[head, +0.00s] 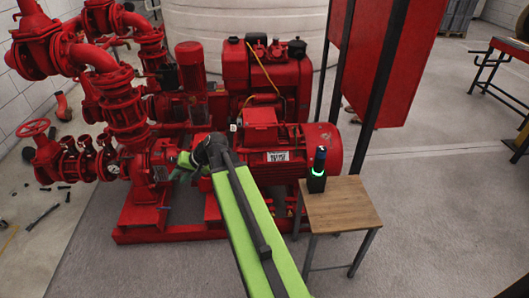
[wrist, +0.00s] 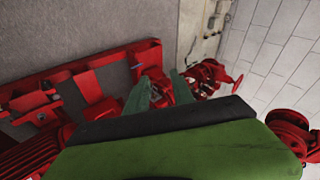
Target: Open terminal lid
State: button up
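The red terminal box with its lid (head: 260,116) sits on top of the red electric motor (head: 300,152) in the head view. The lid looks shut. My gripper (head: 174,174) is left of the motor, in front of the pump, and well apart from the terminal box. In the wrist view my gripper (wrist: 160,86) shows two green fingers spread apart with nothing held between them. The wrist camera looks down past the red base frame (wrist: 88,76) to the floor. I cannot make out the terminal lid in the wrist view.
A small wooden table (head: 340,205) with a dark cylindrical device (head: 318,170) lit green stands right of the motor. Red pipes and valves (head: 118,100) crowd the left. A red panel (head: 395,60) stands behind on the right.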

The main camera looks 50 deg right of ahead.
jog(key=w+d+f+m+t+h+b, duration=0.1)
jog(key=d+f+m+t+b, duration=0.2)
jog(key=d, duration=0.4)
jog(key=d+f+m+t+b, duration=0.1)
jog(key=d+f+t+b, duration=0.15)
jog(key=d+b, duration=0.4)
jog(key=s+d+f+m+t+h+b, duration=0.1)
jog(key=s+d+m+t+h+b, duration=0.2)
jog(key=d, duration=0.7)
jog(key=s+d+f+m+h+b, duration=0.1)
jog(key=s+d+m+h+b, duration=0.3)
jog(key=d, duration=0.6)
jog(key=s+d+f+m+t+h+b, duration=0.15)
jog(key=s+d+m+b, duration=0.3)
jog(key=d, duration=0.65)
jog(key=x, duration=1.7)
jog(key=shift+r+h, duration=0.35)
jog(key=shift+r, duration=0.15)
jog(key=shift+n, duration=0.25)
grip_shut()
